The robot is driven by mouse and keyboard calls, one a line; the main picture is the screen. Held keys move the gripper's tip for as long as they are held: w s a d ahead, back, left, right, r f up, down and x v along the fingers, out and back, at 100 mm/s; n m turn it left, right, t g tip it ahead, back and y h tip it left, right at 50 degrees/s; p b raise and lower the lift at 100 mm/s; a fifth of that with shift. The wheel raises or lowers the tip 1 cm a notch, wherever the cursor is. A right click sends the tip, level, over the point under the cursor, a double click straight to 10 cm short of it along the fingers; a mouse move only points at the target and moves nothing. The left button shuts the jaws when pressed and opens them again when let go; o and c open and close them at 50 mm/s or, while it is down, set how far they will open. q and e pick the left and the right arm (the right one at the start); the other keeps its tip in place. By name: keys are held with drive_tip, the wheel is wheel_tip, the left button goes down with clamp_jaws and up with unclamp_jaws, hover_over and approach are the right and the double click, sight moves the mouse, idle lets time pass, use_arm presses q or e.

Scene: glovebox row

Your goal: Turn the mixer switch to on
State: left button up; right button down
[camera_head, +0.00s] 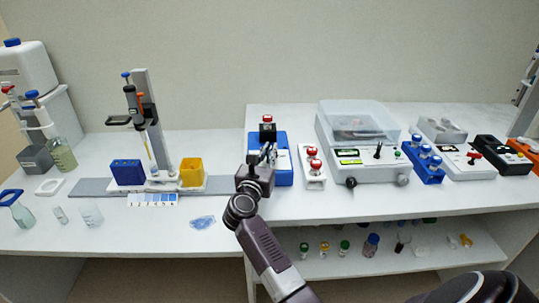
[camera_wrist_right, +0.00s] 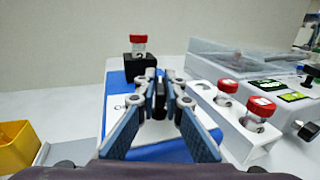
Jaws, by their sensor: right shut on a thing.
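The blue mixer (camera_head: 285,180) stands near the middle of the bench, and a red-capped vial (camera_head: 267,119) sits upright in the black holder at its back. The mixer (camera_wrist_right: 116,80) also fills the middle of the right wrist view, with a white labelled panel on top. My right gripper (camera_head: 267,153) is over the mixer's front. In the right wrist view its fingers (camera_wrist_right: 160,96) are closed together on a small dark switch (camera_wrist_right: 160,88) above the panel. The fingers hide most of the switch, so its setting cannot be read. My left gripper is not in view.
A white rack (camera_head: 314,170) with red-capped vials stands close to the mixer's right. Beyond it is a white device with a clear lid (camera_head: 357,120). A yellow box (camera_head: 192,172) and a stand (camera_head: 150,120) are to the left.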

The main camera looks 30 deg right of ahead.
idle(0.3)
drive_tip(key=c, duration=2)
unclamp_jaws()
drive_tip(key=shift+c, duration=0.2)
drive_tip(key=v, duration=0.7)
drive_tip(key=shift+s+a, duration=0.15)
drive_tip(key=shift+s, duration=0.05)
